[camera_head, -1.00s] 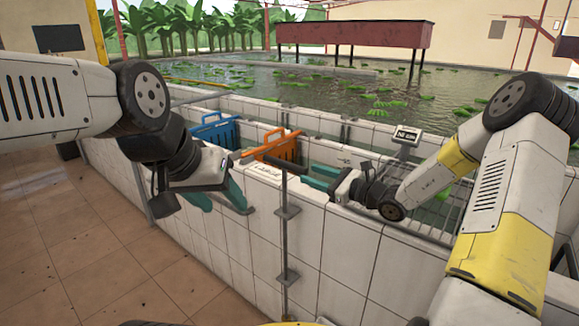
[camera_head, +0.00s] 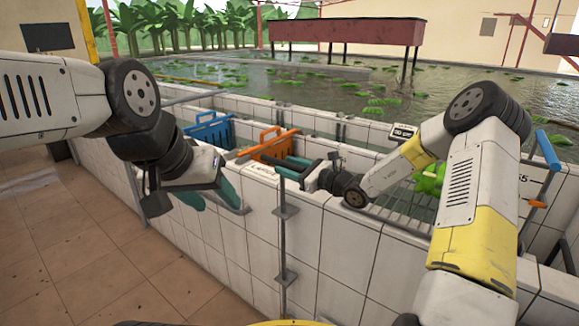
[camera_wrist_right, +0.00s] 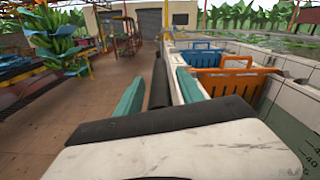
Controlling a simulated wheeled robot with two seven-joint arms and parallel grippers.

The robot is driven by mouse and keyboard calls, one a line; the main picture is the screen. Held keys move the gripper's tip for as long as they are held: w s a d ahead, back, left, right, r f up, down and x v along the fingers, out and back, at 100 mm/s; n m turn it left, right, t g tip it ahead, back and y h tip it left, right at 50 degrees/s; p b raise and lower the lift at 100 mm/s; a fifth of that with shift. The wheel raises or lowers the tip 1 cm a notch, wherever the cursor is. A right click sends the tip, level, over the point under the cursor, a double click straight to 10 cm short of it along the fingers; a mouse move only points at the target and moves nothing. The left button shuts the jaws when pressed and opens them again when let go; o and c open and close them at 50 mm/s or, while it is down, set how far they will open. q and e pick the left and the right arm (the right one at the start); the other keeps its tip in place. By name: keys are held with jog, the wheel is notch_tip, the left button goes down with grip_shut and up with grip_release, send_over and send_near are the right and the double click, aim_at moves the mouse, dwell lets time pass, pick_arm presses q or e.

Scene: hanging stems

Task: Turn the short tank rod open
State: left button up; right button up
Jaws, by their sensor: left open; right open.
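My right gripper (camera_head: 290,167) is at the top of this rod, with teal fingers apart. In the right wrist view the dark bar (camera_wrist_right: 159,80) lies between the open fingers of the right gripper (camera_wrist_right: 159,90); I cannot tell whether they touch it. My left gripper (camera_head: 212,196) is open and empty, pointing down in front of the wall, left of the rod.
A blue crate (camera_head: 210,130) and an orange crate (camera_head: 272,146) sit in tank compartments behind the wall. A metal rack (camera_head: 400,212) and a small display (camera_head: 403,131) are at right. A blue-handled bar (camera_head: 548,150) stands far right.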

grip_shut()
dwell(1.4)
